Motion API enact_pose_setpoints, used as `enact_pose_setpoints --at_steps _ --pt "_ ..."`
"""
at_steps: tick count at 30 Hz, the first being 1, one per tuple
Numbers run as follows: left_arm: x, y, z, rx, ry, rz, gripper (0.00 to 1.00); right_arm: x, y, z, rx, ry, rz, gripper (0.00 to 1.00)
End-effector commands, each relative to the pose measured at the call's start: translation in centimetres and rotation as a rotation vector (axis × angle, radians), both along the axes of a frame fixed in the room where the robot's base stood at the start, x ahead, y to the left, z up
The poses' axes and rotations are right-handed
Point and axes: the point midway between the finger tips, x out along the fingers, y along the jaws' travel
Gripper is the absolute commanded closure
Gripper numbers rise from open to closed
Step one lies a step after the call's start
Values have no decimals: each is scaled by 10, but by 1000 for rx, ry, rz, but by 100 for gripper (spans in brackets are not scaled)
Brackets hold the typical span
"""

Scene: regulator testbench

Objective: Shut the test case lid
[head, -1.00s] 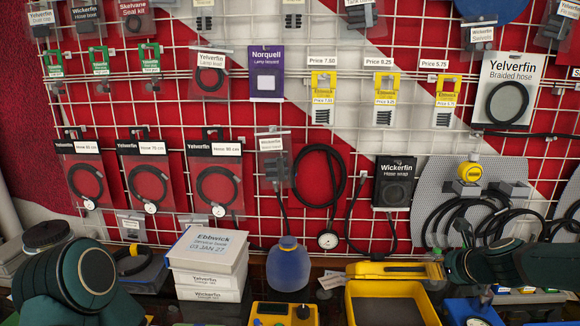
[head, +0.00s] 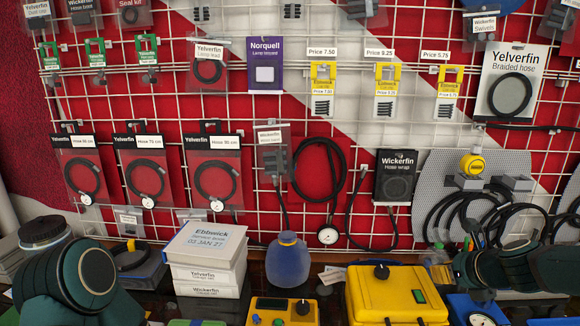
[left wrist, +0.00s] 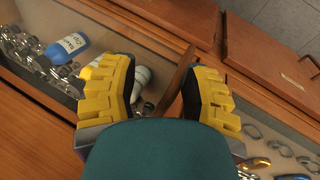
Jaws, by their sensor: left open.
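The yellow test case (head: 398,298) stands at the lower right of the head view. Its lid lies down over the body and looks shut; the grey inside is hidden. A small gap at the lid's edge cannot be ruled out. My right gripper (head: 468,243) is beyond the case's right side, apart from the lid; its fingers are small and dark, so their opening cannot be told. My left gripper (left wrist: 158,82) is open and empty in the left wrist view, with its yellow-padded fingers spread above the counter. It is not clearly seen in the head view.
A yellow box with knobs (head: 282,312), a blue bottle (head: 288,262) and stacked white boxes (head: 207,260) stand left of the case. In the left wrist view, a glass-topped counter (left wrist: 160,35) holds bottles and fittings.

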Motion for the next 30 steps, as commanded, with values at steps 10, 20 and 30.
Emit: enact_pose_setpoints --at_steps 10,20,30 --pt "9 1 34 3 -21 11 53 0 1 32 -1 -1 2 100" --pt "20 2 64 6 -51 27 53 0 0 59 0 -1 0 100" --pt "22 3 65 9 -52 34 53 0 0 61 0 -1 1 100"
